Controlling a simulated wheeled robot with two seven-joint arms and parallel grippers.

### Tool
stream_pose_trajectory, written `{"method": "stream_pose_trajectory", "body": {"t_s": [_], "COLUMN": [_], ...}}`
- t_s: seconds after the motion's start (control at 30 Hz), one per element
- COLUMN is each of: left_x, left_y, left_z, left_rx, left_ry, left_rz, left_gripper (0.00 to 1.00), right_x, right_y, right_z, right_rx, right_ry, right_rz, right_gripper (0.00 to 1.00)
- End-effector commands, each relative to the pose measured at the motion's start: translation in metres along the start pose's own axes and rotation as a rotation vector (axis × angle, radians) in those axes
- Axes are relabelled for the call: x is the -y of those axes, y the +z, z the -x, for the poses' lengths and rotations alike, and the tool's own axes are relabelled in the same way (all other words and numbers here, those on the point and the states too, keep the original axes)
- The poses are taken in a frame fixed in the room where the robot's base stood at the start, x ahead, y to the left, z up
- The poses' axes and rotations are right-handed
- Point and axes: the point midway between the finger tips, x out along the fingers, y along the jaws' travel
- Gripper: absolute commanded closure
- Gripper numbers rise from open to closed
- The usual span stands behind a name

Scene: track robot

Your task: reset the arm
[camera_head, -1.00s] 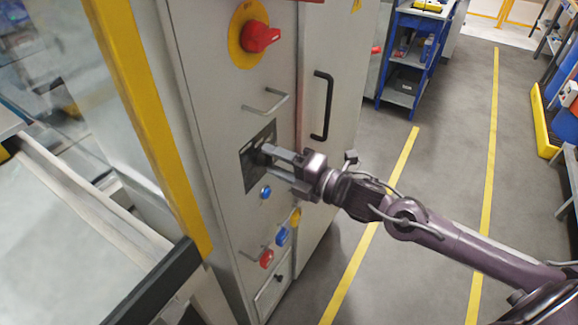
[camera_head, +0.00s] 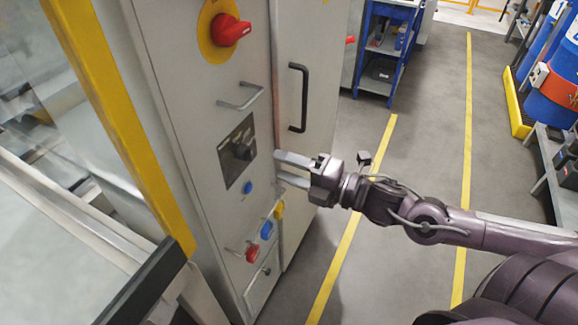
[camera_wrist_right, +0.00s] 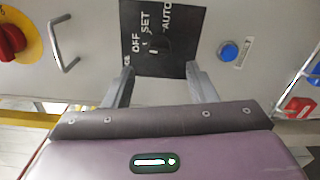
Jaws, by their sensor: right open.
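My right arm comes in from the right in the head view. Its gripper (camera_head: 278,168) is open and empty, apart from the cabinet front and to the right of the black selector knob (camera_head: 242,150). The knob stands out from a dark plate (camera_head: 231,174) on the grey cabinet (camera_head: 190,110). In the right wrist view the open fingers (camera_wrist_right: 160,72) point toward the dark plate (camera_wrist_right: 185,20), marked OFF, SET and AUTO. The knob (camera_wrist_right: 157,44) shows there only faintly against the plate. My left gripper is not in view.
A red rotary switch (camera_head: 230,30), a metal handle (camera_head: 240,102) and a black door handle (camera_head: 298,98) stick out from the cabinet. Blue (camera_head: 248,188) and red (camera_head: 252,254) buttons sit lower. A yellow post (camera_head: 120,120) stands left. Floor to the right is mostly clear.

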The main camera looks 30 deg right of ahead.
Motion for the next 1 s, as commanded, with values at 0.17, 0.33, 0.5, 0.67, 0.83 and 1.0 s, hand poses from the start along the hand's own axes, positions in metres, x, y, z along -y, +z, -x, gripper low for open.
{"method": "stream_pose_trajectory", "body": {"t_s": [0.17,0.33,0.5,0.67,0.83,1.0], "left_x": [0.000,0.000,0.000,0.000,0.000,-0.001], "left_y": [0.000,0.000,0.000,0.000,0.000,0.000], "left_z": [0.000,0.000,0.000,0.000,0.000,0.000], "left_rx": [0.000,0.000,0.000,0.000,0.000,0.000], "left_ry": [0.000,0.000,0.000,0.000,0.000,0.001], "left_rz": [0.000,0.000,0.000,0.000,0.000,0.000], "left_gripper": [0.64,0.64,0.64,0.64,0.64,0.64], "right_x": [0.000,0.000,0.007,0.059,0.163,0.277], "right_y": [0.000,0.000,0.008,0.054,0.114,0.130], "right_z": [0.000,0.000,0.002,0.017,0.063,0.124], "right_rx": [0.000,0.000,0.021,0.162,0.413,0.653], "right_ry": [0.000,0.000,-0.011,-0.083,-0.208,-0.331], "right_rz": [0.000,0.000,-0.013,-0.109,-0.318,-0.564], "right_gripper": [0.48,0.48,0.48,0.48,0.48,0.48]}}
